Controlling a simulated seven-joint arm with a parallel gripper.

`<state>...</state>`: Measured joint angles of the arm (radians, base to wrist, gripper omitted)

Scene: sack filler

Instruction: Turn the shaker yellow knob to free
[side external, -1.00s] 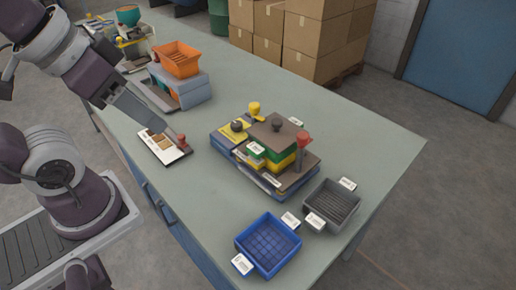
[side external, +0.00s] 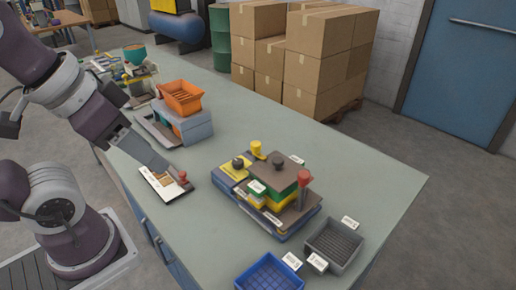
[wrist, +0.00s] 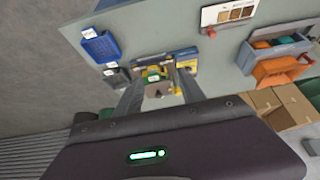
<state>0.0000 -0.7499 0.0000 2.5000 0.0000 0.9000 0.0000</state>
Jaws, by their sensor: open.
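The shaker (side external: 270,192) stands mid-table: a blue base with stacked dark, green and yellow layers. Its yellow knob (side external: 257,149) stands upright at the back. A black knob (side external: 238,161) sits on a yellow panel in front of it, and a red knob (side external: 303,177) stands at the right. My gripper (side external: 170,172) is left of the shaker, apart from it, close to a white card. In the wrist view my gripper (wrist: 157,92) is open and empty, with the shaker (wrist: 153,76) showing beyond and between its fingers. The yellow knob is too small to tell there.
The white card (side external: 158,189) has brown swatches and a red-topped piece (side external: 182,177) beside it. A blue tray (side external: 268,274) and a grey tray (side external: 335,246) lie near the front. An orange bin (side external: 181,98) sits on a grey box further back. The table's right side is clear.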

